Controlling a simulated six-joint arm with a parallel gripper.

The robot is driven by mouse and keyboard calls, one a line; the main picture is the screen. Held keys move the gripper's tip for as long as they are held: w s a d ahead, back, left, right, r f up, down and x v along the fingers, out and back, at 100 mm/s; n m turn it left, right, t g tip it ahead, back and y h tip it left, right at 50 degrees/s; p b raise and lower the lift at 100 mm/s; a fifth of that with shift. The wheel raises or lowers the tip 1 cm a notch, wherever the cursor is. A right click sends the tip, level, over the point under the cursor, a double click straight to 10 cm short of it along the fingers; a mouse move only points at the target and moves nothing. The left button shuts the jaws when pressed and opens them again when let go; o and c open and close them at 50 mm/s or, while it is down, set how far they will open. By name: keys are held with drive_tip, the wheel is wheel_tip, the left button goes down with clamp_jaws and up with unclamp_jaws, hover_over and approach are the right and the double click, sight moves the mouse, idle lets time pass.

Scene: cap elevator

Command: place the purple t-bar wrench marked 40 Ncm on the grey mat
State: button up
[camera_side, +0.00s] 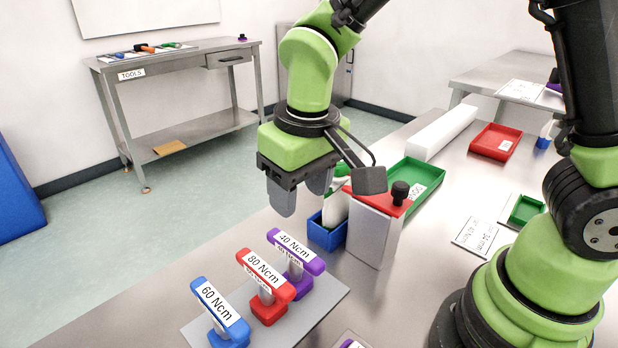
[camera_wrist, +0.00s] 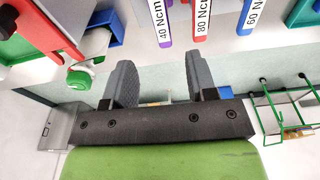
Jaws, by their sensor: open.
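The purple t-bar wrench marked 40 Ncm (camera_side: 314,265) stands upright at the far right end of a row of three wrenches, its purple foot on the grey mat (camera_side: 327,298). Its labelled handle also shows at the top of the wrist view (camera_wrist: 167,30). My gripper (camera_side: 301,202) is open and empty, above and behind the purple wrench in the side view, clear of it. Both grey fingers show apart in the wrist view (camera_wrist: 161,68), with nothing between them.
The red 80 Ncm wrench (camera_side: 270,282) and blue 60 Ncm wrench (camera_side: 230,325) stand close beside the purple one on the mat. A red-topped box (camera_side: 372,230), a blue bin (camera_side: 328,237) and a green tray (camera_side: 420,176) lie to the right. A tools table (camera_side: 180,62) stands behind.

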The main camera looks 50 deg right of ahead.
drive_tip(key=s+d+r+m+t+y, duration=0.2)
drive_tip(key=s+d+r+t, duration=0.3)
drive_tip(key=s+r, duration=0.7)
drive_tip(key=s+d+m, duration=0.1)
drive_tip(key=d, duration=0.1)
drive_tip(key=shift+d+m+t, duration=0.4)
